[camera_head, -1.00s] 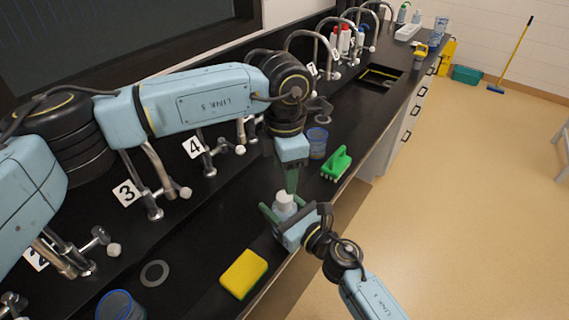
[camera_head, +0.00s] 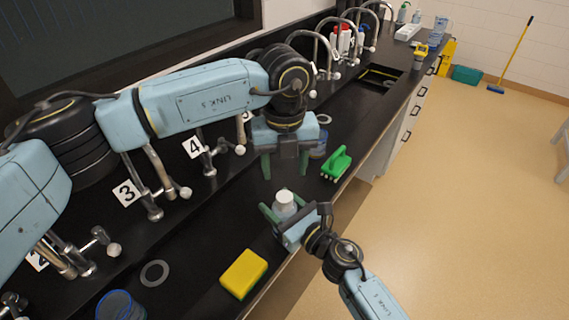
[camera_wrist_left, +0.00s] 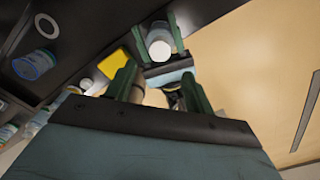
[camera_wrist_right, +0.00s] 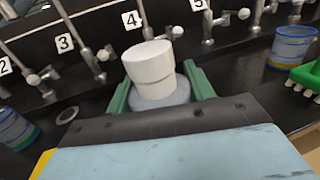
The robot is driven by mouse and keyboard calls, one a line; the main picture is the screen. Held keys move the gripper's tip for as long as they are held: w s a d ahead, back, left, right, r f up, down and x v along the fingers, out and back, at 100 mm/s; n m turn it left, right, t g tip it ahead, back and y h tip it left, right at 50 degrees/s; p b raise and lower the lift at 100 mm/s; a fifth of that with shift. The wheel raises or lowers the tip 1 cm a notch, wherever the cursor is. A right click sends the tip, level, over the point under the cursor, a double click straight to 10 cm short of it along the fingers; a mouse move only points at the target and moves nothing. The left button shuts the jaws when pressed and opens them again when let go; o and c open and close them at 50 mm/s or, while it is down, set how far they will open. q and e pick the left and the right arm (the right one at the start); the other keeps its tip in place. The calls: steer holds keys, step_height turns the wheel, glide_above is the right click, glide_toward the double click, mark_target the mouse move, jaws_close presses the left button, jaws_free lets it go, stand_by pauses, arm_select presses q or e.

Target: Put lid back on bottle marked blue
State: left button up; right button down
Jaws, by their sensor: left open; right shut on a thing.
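A small pale bottle (camera_wrist_right: 160,97) stands upright near the counter's front edge, between the fingers of my right gripper (camera_head: 291,212). A white lid (camera_wrist_right: 150,66) sits on its top; it also shows in the head view (camera_head: 284,196) and from above in the left wrist view (camera_wrist_left: 160,50). I cannot tell how tightly it is seated, and no blue mark shows on the bottle. My right gripper is shut on the bottle's body. My left gripper (camera_head: 285,168) is open and empty, a little above and behind the lid, apart from it.
A green brush (camera_head: 336,163) is to the right. Numbered taps line the back. A sink (camera_head: 380,78) and several bottles are further along the black counter.

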mark_target(284, 196)
arm_select(q)
steer(key=shift+f, duration=0.1)
steer(key=shift+f, duration=3.95)
steer(key=shift+c, duration=0.3)
steer(key=c, duration=1)
steer(key=shift+o, duration=0.2)
steer(key=m, duration=1)
steer(key=shift+m, duration=0.3)
steer(key=m, duration=1)
steer(key=shift+m, duration=0.3)
steer(key=o, duration=1.1)
steer(key=shift+c, duration=0.2)
